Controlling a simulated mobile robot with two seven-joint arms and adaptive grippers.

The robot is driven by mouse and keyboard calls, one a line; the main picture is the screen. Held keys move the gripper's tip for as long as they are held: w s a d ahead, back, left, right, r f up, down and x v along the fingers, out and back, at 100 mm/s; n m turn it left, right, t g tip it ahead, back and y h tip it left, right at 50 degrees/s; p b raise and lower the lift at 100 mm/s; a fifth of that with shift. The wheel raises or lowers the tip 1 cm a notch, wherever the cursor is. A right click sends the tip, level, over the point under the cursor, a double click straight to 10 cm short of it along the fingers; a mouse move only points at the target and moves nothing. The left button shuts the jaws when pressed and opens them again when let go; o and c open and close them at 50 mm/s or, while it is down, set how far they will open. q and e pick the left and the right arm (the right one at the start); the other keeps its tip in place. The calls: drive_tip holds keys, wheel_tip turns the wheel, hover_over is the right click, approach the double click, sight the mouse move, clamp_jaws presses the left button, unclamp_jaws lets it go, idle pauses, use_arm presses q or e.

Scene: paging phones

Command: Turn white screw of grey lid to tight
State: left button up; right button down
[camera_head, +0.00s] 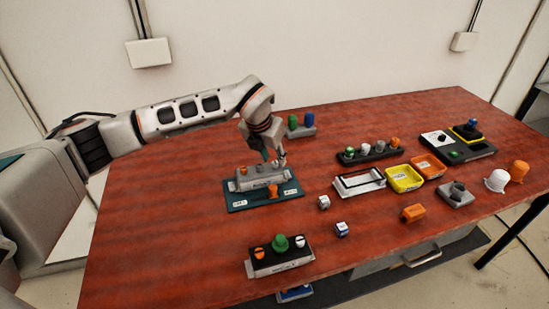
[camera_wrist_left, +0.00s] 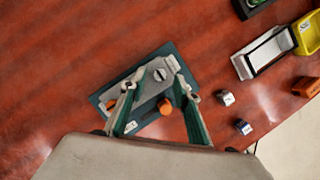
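The grey lid (camera_head: 262,183) sits on a dark teal base plate (camera_head: 236,207) left of the table's middle. In the left wrist view, the lid (camera_wrist_left: 144,79) carries a round white slotted screw (camera_wrist_left: 160,74). An orange knob (camera_wrist_left: 165,106) stands on the plate beside the lid; it also shows in the head view (camera_head: 272,190). My left gripper (camera_head: 276,160) is low over the lid. In the wrist view its fingers (camera_wrist_left: 156,86) are spread apart, with the screw showing between and a little beyond the tips. No contact with the screw is visible. My right gripper is not in view.
A box (camera_head: 281,265) with orange, green and white parts on top stands nearer the front edge. Two small cubes (camera_head: 341,229) lie to the right. A white tray (camera_head: 358,184), yellow bin (camera_head: 404,178) and knob rack (camera_head: 366,155) stand further right. Bare table lies left.

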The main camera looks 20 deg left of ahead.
use_arm(q)
drive_tip(key=shift+x, duration=0.85)
drive_tip(key=shift+w+f, duration=0.15)
clamp_jaws()
